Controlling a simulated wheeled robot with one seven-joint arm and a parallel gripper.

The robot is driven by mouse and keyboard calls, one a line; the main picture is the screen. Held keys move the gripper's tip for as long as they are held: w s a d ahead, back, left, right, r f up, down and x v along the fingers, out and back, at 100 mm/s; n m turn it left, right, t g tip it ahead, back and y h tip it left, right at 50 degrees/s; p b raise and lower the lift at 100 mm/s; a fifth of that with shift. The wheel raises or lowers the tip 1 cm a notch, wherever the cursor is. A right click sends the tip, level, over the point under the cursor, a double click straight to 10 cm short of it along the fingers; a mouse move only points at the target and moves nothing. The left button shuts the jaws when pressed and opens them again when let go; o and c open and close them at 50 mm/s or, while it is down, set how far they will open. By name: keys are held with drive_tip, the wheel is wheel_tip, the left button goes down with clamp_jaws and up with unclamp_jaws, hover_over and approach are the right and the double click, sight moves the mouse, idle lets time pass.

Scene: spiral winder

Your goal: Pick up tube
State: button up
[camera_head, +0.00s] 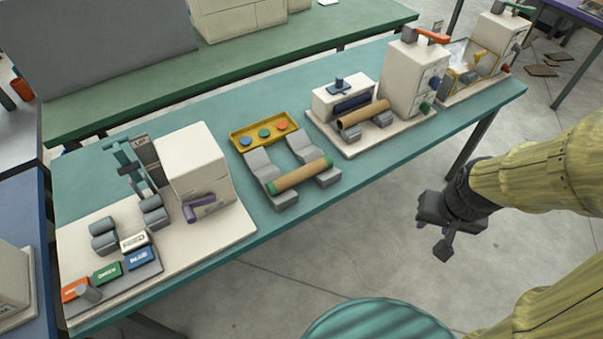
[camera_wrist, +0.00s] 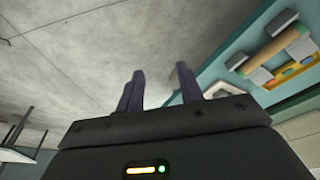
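A brown cardboard tube (camera_head: 300,175) with a green left end lies across two grey cradle blocks at the middle of the teal table (camera_head: 240,245). A second brown tube (camera_head: 363,113) rests on grey rollers of a cream machine, farther right. My gripper (camera_head: 445,246) hangs over the floor beyond the table's front edge, right of and apart from both tubes. In the wrist view its two dark fingers (camera_wrist: 158,92) stand apart with nothing between them. A tube on grey cradles (camera_wrist: 272,50) shows at the right of the wrist view, apart from the fingers.
A yellow tray (camera_head: 262,131) with coloured discs sits behind the cradles. A cream machine (camera_head: 195,170) with grey rollers and labelled blocks (camera_head: 139,258) stands left. More cream machines (camera_head: 412,78) stand right. A teal round top (camera_head: 375,322) is at the front.

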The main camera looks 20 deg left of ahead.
drive_tip(key=shift+o, duration=0.7)
drive_tip(key=w+a+f+m+t+y+b, duration=0.1)
drive_tip(key=w+a+f+m+t+y, duration=0.15)
drive_tip(key=w+a+f, duration=0.65)
drive_tip(key=a+f+m+t+y, duration=0.2)
drive_tip(key=a+f+y, duration=0.1)
drive_tip(key=a, duration=0.3)
drive_tip(key=w+a+f+m+t+y+b, duration=0.1)
drive_tip(key=a+f+m+t+y, duration=0.1)
drive_tip(key=a, duration=0.4)
wheel_tip(320, 180, down, 3)
drive_tip(key=m+y, duration=0.1)
drive_tip(key=y, duration=0.1)
drive_tip(key=shift+r+m+y, duration=0.2)
drive_tip(key=shift+m+y, duration=0.15)
drive_tip(key=shift+b, duration=0.35)
drive_tip(key=w+f+b, duration=0.1)
drive_tip(key=b, duration=0.3)
drive_tip(key=shift+a+b, duration=0.35)
drive_tip(key=shift+b, duration=0.05)
